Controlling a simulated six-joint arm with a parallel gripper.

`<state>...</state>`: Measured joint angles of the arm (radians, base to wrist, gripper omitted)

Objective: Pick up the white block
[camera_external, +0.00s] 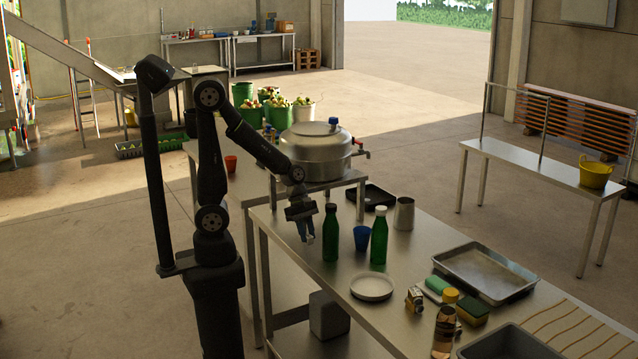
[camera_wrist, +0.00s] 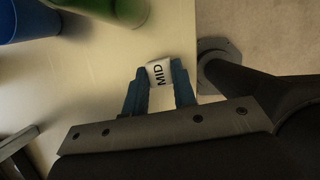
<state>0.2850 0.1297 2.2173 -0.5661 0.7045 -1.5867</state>
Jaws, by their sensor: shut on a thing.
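The white block (camera_wrist: 158,73), with the dark letters MID on it, sits between the two blue fingers of my gripper (camera_wrist: 159,84) in the wrist view. The fingers are shut on its sides. In the external view my gripper (camera_external: 306,236) points down near the left edge of the steel table, left of a green bottle. The block cannot be made out there. I cannot tell whether it touches the tabletop.
Two green bottles (camera_external: 331,236) (camera_external: 379,238) and a blue cup (camera_external: 362,238) stand just right of my gripper. A white plate (camera_external: 372,287), a metal tray (camera_external: 484,272) and sponges (camera_external: 472,309) lie farther along the table (camera_external: 420,245). A large steel pot (camera_external: 316,155) stands behind.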

